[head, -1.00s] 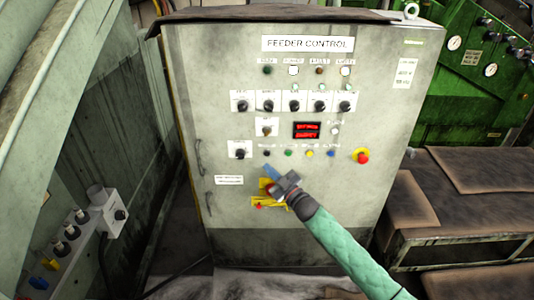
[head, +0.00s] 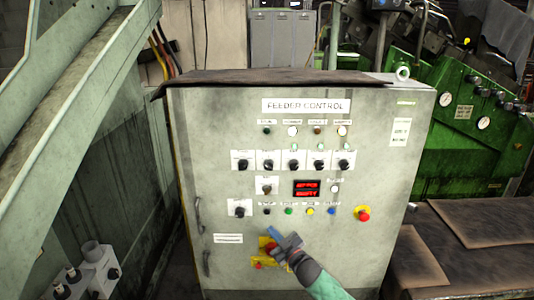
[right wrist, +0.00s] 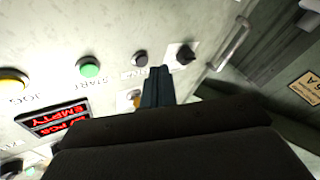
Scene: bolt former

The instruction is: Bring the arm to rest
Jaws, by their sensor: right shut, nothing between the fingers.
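My right gripper (head: 272,232) is in front of the lower part of the grey feeder control cabinet (head: 220,130). Its blue fingers are shut with nothing between them, and its arm comes up from the bottom of the head view. In the right wrist view the shut fingers (right wrist: 157,85) point toward the panel near a small black button (right wrist: 140,59). A yellow part with a red piece (head: 262,262) on the cabinet front is partly hidden behind the gripper. My left gripper is out of view.
The panel carries several black knobs (head: 293,164), a red display (head: 306,188), coloured buttons and a red emergency stop (head: 362,214). Green machinery (head: 465,120) and a brown-topped bench (head: 480,235) stand at right. A small switch box (head: 98,268) is at lower left.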

